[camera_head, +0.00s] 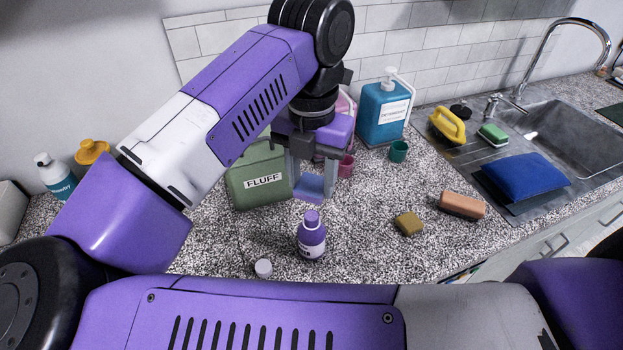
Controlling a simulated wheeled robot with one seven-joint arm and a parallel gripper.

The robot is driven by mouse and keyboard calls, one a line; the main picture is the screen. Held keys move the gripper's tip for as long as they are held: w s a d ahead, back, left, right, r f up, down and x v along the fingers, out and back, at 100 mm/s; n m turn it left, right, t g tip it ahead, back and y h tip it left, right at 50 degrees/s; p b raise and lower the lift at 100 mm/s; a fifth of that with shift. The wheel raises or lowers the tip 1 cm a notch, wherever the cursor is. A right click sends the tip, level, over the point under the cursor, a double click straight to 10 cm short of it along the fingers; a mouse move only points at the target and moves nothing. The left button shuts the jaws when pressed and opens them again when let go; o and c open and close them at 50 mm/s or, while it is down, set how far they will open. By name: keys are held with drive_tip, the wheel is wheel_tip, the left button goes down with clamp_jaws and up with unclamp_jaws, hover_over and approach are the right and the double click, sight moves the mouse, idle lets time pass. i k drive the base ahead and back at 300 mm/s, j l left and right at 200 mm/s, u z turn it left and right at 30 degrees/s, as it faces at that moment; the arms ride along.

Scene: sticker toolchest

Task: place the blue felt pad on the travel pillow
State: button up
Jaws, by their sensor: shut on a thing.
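My gripper (311,180) points down above the counter, just right of the green FLUFF container. It is shut on a small flat blue pad (310,184), which I take to be the blue felt pad. The pad has a lilac lower edge and sits between the fingers, a little above or at the counter; the exact gap cannot be told. A plump dark blue cushion (526,176), which looks like the travel pillow, lies on a dark flat piece by the sink at the right, well apart from my gripper.
The green FLUFF container (257,177), teal detergent bottle (384,115), green cup (399,151) and pink cup (346,166) stand around my gripper. A purple bottle (311,238), yellow-brown sponge (408,224) and orange-brown block (462,205) are in front. The sink (575,135) is at the right.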

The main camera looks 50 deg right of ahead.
sight(531, 169)
drive_tip(key=k, duration=0.95)
